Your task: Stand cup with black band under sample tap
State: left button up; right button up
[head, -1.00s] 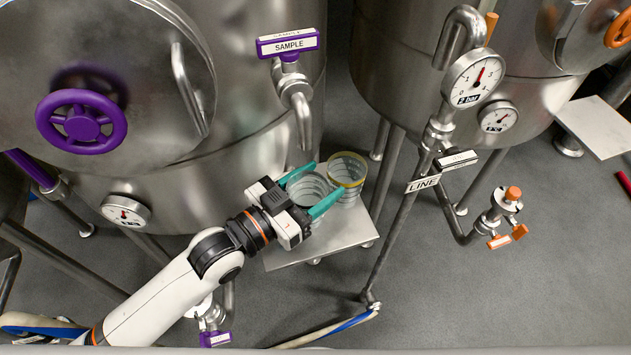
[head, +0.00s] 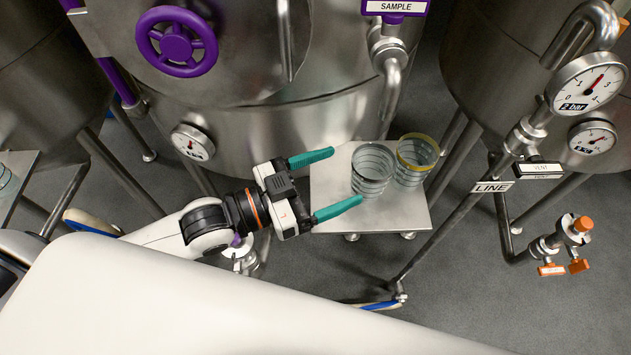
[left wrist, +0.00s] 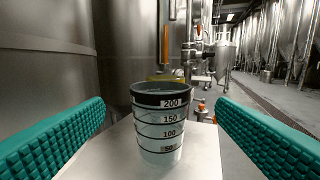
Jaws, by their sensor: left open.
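The cup with the black band (head: 371,172) stands upright on a small steel table (head: 335,200). In the left wrist view the cup (left wrist: 160,130) shows a dark band below its rim and printed volume marks. My left gripper (head: 347,177) is open and empty, its teal fingers pointing at the cup from the left, with the cup just beyond the fingertips. The sample tap (head: 391,85) with its purple label is on the tank above and behind the table; its spout points down. Whether the cup is directly under the spout I cannot tell. My right gripper is not in view.
A second cup with a yellow band (head: 416,160) stands close beside it, to the right. A sloping pipe with a LINE tag (head: 492,187) and gauges (head: 586,88) is right of the table. The table's front right is bare.

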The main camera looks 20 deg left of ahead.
pick_arm(q)
jog(key=shift+v, duration=1.3)
